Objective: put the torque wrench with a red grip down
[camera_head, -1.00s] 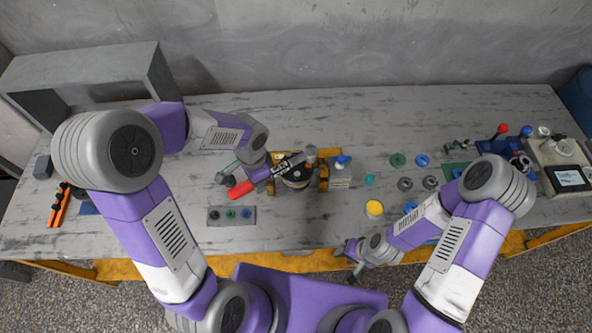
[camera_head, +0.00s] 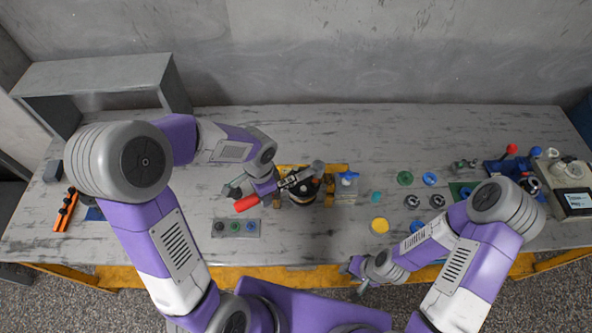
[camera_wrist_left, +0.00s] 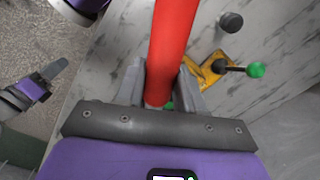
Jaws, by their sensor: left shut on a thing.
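The torque wrench (camera_head: 292,181) has a red grip (camera_head: 246,204) at its left end and a dark shaft running up and right, its head over the hydraulic motor (camera_head: 303,194). Contact between wrench and motor cannot be told. My left gripper (camera_head: 265,193) is shut on the wrench by the red grip. In the left wrist view the red grip (camera_wrist_left: 172,45) stands between the fingers of my left gripper (camera_wrist_left: 160,88). My right gripper (camera_head: 356,277) is over the table's front edge, empty, its fingers seemingly apart.
A grey tray (camera_head: 217,228) with several knobs lies in front of the red grip. A white block with a blue top (camera_head: 347,186) stands right of the motor. Rings and discs, including a yellow one (camera_head: 380,226), lie farther right.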

